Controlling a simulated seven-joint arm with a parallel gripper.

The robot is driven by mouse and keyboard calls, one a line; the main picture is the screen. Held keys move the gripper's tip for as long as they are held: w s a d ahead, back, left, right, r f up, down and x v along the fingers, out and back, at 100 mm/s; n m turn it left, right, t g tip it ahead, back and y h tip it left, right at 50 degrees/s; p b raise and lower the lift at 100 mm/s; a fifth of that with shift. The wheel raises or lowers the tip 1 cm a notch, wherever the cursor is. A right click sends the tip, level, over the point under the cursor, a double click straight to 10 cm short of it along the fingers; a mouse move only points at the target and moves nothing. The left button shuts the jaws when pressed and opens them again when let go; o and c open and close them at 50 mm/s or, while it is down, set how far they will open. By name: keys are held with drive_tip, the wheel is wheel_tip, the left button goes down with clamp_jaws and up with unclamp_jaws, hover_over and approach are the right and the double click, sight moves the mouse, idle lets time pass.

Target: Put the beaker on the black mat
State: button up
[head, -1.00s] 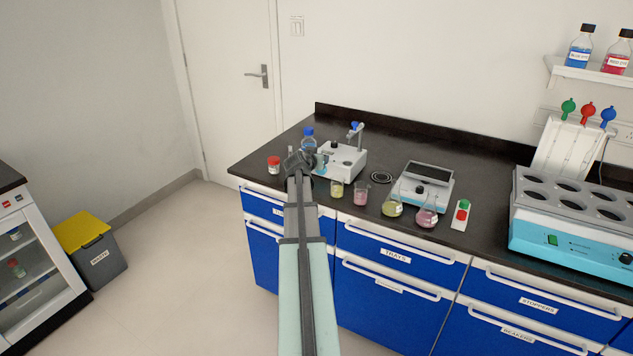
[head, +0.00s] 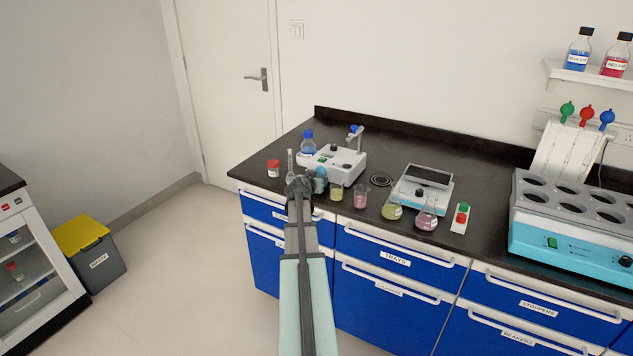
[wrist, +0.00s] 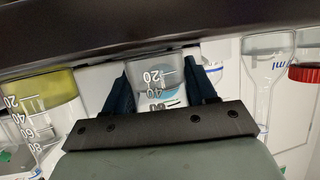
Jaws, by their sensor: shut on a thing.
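My gripper (wrist: 158,82) has its dark fingers on either side of a clear beaker (wrist: 152,72) with white graduation marks and is shut on it. The wrist view shows the beaker upside down, near the dark band of the bench edge; I cannot tell whether its base touches the bench. In the head view my gripper (head: 301,184) is at the bench's front edge and my arm hides most of the beaker. A small round black piece (head: 381,180), which may be the black mat, lies on the bench to the right, behind the pink beaker.
A yellow beaker (head: 337,191), a pink beaker (head: 360,197) and two flasks stand right of my gripper. A tall clear flask (head: 290,167) and red-capped jar (head: 273,168) are left. The white stirrer (head: 338,163) and scale (head: 425,187) stand behind.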

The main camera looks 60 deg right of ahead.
drive_tip(key=shift+f, duration=0.15)
drive_tip(key=o, duration=1.1)
drive_tip(key=v, duration=1.3)
drive_tip(key=shift+a, duration=0.4)
